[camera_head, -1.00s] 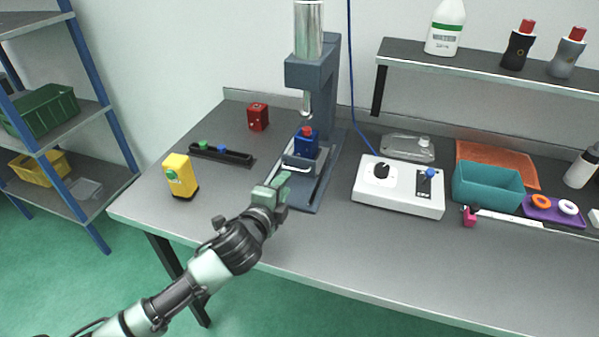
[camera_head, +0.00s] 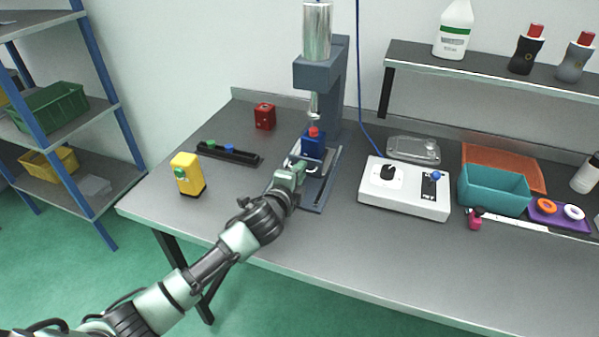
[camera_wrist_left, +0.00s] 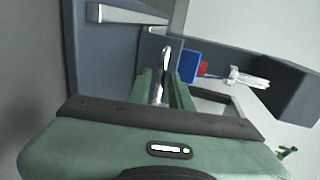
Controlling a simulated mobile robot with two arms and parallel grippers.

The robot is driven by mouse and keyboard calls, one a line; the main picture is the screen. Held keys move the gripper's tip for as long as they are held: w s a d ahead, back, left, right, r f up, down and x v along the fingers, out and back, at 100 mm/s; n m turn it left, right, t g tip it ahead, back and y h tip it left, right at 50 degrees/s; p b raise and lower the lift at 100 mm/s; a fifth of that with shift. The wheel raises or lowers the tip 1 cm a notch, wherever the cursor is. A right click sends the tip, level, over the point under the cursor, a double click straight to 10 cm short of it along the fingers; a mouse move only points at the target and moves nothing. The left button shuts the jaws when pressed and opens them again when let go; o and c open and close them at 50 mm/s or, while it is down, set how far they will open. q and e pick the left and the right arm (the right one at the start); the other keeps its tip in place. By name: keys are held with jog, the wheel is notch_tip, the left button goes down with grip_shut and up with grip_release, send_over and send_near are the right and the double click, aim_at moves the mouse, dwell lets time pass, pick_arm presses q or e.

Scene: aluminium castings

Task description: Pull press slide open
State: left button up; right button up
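The press (camera_head: 318,75) stands at the back of the bench, with its slide (camera_head: 312,190) low in front. A blue block with a red top (camera_head: 313,145) sits on the slide under the ram. The slide's pale bar handle (camera_head: 299,163) is at the front left of the block, partly hidden by my left gripper (camera_head: 291,172). In the left wrist view the handle (camera_wrist_left: 166,58) runs between the two green fingers of the left gripper (camera_wrist_left: 162,85). The fingers stand apart, with a narrow gap around the bar; firm contact is not visible. My right gripper is not in view.
A yellow block (camera_head: 188,174), a black strip with coloured knobs (camera_head: 228,153) and a red block (camera_head: 265,116) lie left of the press. A white control box (camera_head: 405,188) and a teal bin (camera_head: 493,190) stand right. The bench front is clear.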

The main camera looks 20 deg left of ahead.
pick_arm(q)
grip_shut()
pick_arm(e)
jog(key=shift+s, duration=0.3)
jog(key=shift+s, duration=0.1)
pick_arm(q)
jog(key=shift+f, duration=0.1)
dwell(0.7)
